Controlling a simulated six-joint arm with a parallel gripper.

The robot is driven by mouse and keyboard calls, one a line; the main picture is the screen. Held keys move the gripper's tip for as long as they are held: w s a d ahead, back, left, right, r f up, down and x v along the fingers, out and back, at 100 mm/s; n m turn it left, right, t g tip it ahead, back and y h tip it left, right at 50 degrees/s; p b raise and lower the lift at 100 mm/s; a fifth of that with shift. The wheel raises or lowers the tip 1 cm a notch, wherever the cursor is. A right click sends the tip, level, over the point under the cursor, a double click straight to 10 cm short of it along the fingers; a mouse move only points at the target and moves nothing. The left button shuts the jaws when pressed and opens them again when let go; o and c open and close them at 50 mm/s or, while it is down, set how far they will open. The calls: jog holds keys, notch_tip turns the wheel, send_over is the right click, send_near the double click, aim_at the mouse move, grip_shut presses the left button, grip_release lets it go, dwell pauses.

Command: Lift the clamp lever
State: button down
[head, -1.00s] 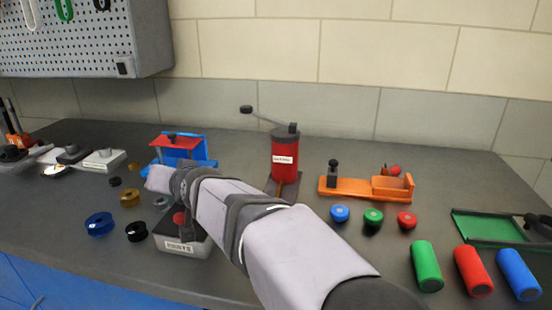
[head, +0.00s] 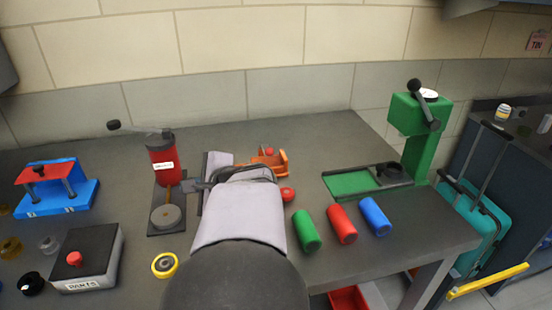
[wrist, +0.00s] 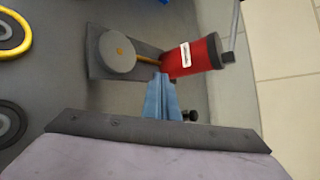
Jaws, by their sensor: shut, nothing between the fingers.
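My gripper (wrist: 162,80) is shut and empty in the wrist view. Its blue-grey fingertips appear in front of the lower end of a red cylinder; I cannot tell whether they touch. An orange fixture (head: 269,160) stands mostly behind my arm in the head view, and no lever shows on it there. In the wrist view a small black knob (wrist: 190,115) sticks out just right of the fingers, its body hidden. I cannot tell for certain whether it is the clamp lever's.
The red crank device (head: 161,150) stands beside my gripper on a dark plate with a grey disc (head: 166,217). A blue fixture (head: 55,197) and grey box (head: 95,245) are at left. Several coloured cylinders (head: 342,224) and a green press (head: 418,150) are at right.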

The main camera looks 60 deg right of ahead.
aim_at(267, 149)
jog(key=s+d+m+h, duration=0.1)
jog(key=s+d+m, duration=0.1)
jog(key=s+d, duration=0.1)
jog(key=s+d+m+h, duration=0.2)
jog(key=s+d+m, duration=0.1)
jog(key=s, duration=0.1)
jog(key=s+d+m+h, duration=0.1)
jog(key=s+d+m, duration=0.2)
jog(key=shift+s+r+p, duration=0.2)
jog(key=shift+p, duration=0.15)
jog(key=s+d+m+h, duration=0.1)
jog(key=s+m, duration=0.1)
jog(key=s, duration=0.1)
jog(key=s+d+m+h, duration=0.1)
jog(key=s+d+m, duration=0.1)
jog(key=s, duration=0.1)
jog(key=s+d+m+h, duration=0.1)
jog(key=s+m+h, duration=0.1)
jog(key=shift+s+d+r+g, duration=0.3)
jog(key=shift+s+d+r, duration=0.05)
jog(key=shift+s+r, duration=0.05)
jog(key=shift+w, duration=0.1)
jog(key=shift+x, duration=5)
jog(key=shift+r+p, duration=0.15)
jog(key=shift+p, duration=0.2)
